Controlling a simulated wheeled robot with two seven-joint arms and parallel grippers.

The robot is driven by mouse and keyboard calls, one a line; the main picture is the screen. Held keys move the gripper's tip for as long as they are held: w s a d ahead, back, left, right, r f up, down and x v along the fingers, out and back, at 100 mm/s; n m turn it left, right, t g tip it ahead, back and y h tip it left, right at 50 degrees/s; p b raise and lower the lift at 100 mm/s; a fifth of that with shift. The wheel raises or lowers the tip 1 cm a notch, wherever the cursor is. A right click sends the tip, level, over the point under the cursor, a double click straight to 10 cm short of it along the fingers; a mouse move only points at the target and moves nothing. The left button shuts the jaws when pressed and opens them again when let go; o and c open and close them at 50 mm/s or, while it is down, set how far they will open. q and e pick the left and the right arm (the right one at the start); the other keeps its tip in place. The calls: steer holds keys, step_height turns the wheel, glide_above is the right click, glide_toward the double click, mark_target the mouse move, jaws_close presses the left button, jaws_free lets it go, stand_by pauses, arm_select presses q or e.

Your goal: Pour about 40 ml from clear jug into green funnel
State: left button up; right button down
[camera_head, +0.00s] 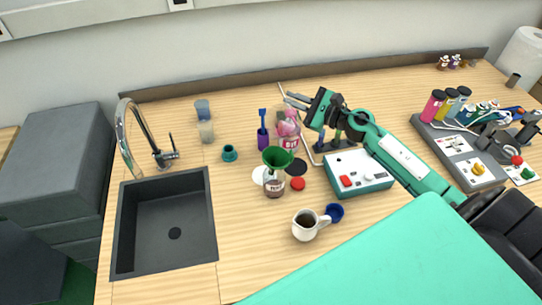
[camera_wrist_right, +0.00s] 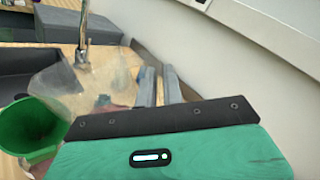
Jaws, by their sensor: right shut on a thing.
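The green funnel (camera_head: 277,157) sits upright in the mouth of a labelled jar (camera_head: 275,187) near the middle of the counter. It also shows at the left edge of the right wrist view (camera_wrist_right: 32,125). The clear jug (camera_wrist_right: 62,84) is see-through and sits just beyond the funnel in that view; its outline is faint in the head view. My right gripper (camera_head: 297,101) is shut on the jug, behind and slightly right of the funnel. Whether liquid is flowing cannot be told. My left gripper is not in view.
A pink labelled container (camera_head: 289,143) stands close behind the funnel. A white mug (camera_head: 305,226) and blue cup (camera_head: 334,212) are in front. A teal-white device (camera_head: 358,174) lies right, a purple holder (camera_head: 263,139) behind left. The sink (camera_head: 165,235) is left. Counter between sink and jar is free.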

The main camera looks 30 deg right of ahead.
steer(key=shift+d, duration=0.1)
stand_by(0.7)
steer(key=w+d+f+m+b, duration=0.1)
steer(key=w+d+f+m, duration=0.1)
steer(key=m, duration=0.5)
steer(key=w+d, duration=0.1)
steer(key=d, duration=0.1)
steer(key=shift+w+d+f+m, duration=0.2)
steer(key=shift+w+d+m, duration=0.1)
steer(key=shift+d, duration=0.1)
steer(key=shift+s, duration=0.15)
stand_by(1.1)
